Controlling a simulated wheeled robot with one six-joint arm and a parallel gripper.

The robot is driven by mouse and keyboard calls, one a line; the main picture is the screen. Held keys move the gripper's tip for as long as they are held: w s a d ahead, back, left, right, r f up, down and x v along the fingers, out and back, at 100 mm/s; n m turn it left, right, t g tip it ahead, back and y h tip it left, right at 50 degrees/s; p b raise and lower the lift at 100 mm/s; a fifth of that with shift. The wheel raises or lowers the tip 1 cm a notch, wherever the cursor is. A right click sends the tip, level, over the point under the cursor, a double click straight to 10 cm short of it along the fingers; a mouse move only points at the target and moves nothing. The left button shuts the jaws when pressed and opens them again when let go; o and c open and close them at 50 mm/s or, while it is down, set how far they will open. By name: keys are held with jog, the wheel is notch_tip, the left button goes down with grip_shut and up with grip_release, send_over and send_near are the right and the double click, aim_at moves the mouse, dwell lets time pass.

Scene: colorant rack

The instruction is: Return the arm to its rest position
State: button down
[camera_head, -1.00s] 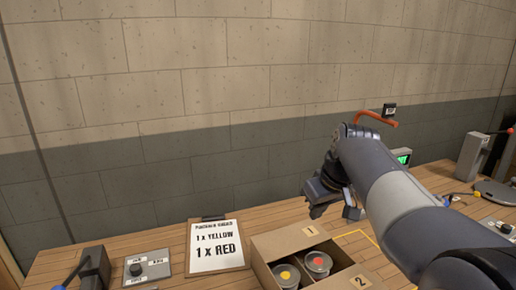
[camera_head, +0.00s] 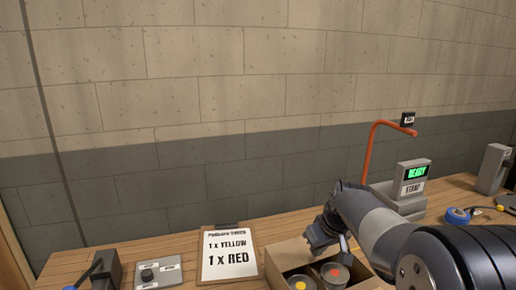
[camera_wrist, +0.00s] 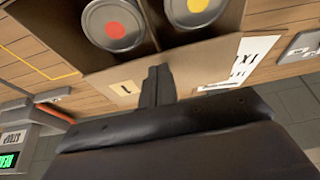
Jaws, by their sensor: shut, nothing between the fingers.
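My gripper (camera_head: 336,246) hangs over the back part of an open cardboard box (camera_head: 272,262) in the head view. In the wrist view the fingers of my gripper (camera_wrist: 157,84) are together with nothing between them, in front of the box wall (camera_wrist: 205,62). The box holds a can with a yellow dot (camera_head: 301,284) and a can with a red dot (camera_head: 334,274). The wrist view shows the red-dot can (camera_wrist: 114,26) and the yellow-dot can (camera_wrist: 194,8) in separate compartments. My arm reaches in from the lower right.
A sign (camera_head: 230,254) asking for one yellow and one red stands left of the box. A device with a green READY screen (camera_head: 417,172) and an orange bent pipe (camera_head: 372,150) stand behind my arm. Blue tape (camera_head: 457,216) lies at right. A knob box (camera_head: 158,273) sits at left.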

jog(key=shift+f+b, duration=0.3)
jog(key=shift+f, duration=0.35)
jog(key=shift+r, duration=0.1)
